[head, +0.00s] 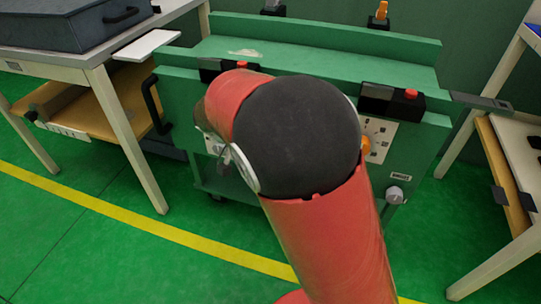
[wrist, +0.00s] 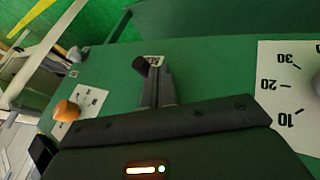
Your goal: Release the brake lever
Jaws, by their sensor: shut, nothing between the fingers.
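My gripper (wrist: 157,74) is shut and empty in the wrist view, its fingers pointing at the green front of a machine. A small black knob or lever end (wrist: 140,65) sits just left of the fingertips, beside a small white label (wrist: 155,60). It may be the brake lever; the label is too small to read, and I cannot tell if the fingers touch it. In the head view my red arm hides the gripper and this part of the green machine (head: 416,150).
An orange knob (head: 365,146) on a white dial plate and a grey knob (head: 394,194) are right of my arm. The orange knob also shows in the wrist view (wrist: 66,110), opposite a numbered scale plate (wrist: 285,92). Tables stand at left (head: 95,65) and right (head: 515,125).

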